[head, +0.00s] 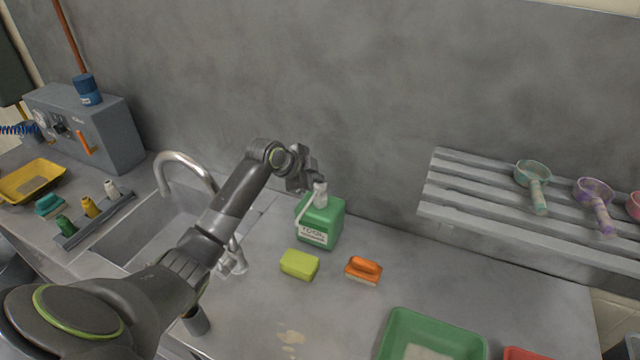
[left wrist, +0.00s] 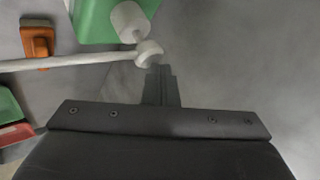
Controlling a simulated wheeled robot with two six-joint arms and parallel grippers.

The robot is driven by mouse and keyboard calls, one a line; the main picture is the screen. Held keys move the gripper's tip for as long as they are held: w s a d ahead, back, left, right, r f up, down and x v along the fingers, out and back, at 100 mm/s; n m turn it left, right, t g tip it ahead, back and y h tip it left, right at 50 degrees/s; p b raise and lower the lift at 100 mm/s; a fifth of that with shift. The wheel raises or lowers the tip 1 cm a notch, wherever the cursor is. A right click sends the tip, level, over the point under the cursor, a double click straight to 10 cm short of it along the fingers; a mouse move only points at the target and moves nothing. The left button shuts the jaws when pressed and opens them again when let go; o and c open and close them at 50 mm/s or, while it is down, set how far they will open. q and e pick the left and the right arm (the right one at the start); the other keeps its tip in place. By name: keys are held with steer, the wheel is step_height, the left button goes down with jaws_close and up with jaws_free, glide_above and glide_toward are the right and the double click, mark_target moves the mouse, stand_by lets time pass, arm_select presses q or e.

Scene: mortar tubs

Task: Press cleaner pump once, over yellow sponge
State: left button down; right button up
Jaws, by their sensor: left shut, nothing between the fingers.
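The cleaner is a green square jug (head: 325,228) with a white label, standing on the counter against the wall. Its white pump (head: 320,192) has a long spout that points down toward the front left. The yellow sponge (head: 299,265) lies on the counter in front of the jug, near the spout's side. My left gripper (head: 318,179) is shut and empty, right above the pump head. In the left wrist view the closed fingertips (left wrist: 160,72) are beside the pump head (left wrist: 148,52); I cannot tell if they touch. My right gripper is not in view.
A green tray (head: 432,335) is at the front. The sink (head: 150,232) and its curved tap (head: 187,158) are at left, under my arm. A slatted shelf (head: 480,205) with scoops is at right.

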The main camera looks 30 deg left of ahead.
arm_select(q)
steer(key=shift+s+f+b, duration=0.1)
steer(key=shift+f+b, duration=0.2)
steer(key=shift+f, duration=0.45)
stand_by(0.3)
steer(key=shift+r, duration=0.1)
steer(key=shift+r+p, duration=1.05)
steer(key=shift+r, duration=0.35)
steer(key=shift+w+r+p, duration=0.2)
steer(key=shift+r+p, duration=0.1)
step_height(320, 180, up, 4)
steer(key=p, duration=0.3)
steer(key=shift+r+p, duration=0.2)
steer(key=shift+p, duration=0.15)
steer(key=shift+f, duration=0.1)
